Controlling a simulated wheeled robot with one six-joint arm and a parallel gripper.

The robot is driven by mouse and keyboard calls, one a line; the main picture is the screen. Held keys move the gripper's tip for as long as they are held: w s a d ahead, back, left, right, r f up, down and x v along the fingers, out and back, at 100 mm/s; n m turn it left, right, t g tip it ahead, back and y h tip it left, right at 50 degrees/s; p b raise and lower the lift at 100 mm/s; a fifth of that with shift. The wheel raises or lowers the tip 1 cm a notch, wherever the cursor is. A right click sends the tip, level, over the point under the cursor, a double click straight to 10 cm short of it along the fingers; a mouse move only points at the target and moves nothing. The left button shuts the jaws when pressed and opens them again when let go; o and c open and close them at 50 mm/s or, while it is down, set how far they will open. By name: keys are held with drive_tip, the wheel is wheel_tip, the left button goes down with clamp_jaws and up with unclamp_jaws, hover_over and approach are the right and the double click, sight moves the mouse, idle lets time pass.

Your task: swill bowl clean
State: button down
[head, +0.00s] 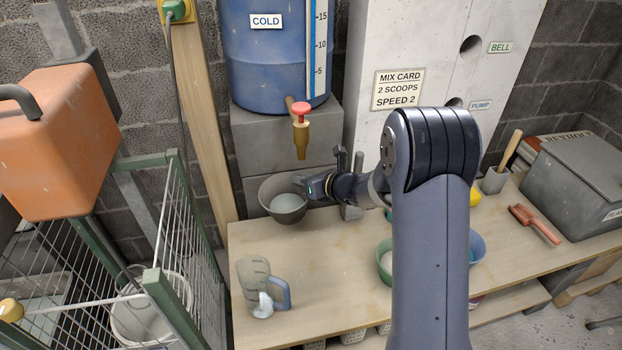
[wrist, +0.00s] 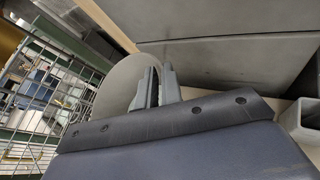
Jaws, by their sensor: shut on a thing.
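A grey-olive bowl (head: 284,213) with pale, cloudy liquid in it is at the back left of the bench, below and slightly left of a brass tap (head: 301,142) with a red handle. The tap comes from a blue barrel (head: 270,55) marked COLD; no stream shows from it. My gripper (head: 306,187) is shut on the bowl's right rim. In the wrist view its two fingers (wrist: 155,88) pinch the edge of the pale bowl (wrist: 118,88). The bowl looks roughly level; I cannot tell whether its base touches the bench.
A jug (head: 256,270) with white residue stands at the bench's front left. A green bowl (head: 384,258) and a blue bowl (head: 479,246) are partly behind my arm.

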drive_tip(key=d, duration=0.5)
drive_tip(key=a, duration=0.5)
drive_tip(key=shift+r, duration=0.1)
drive_tip(key=d, duration=0.5)
drive_tip(key=shift+w, duration=0.1)
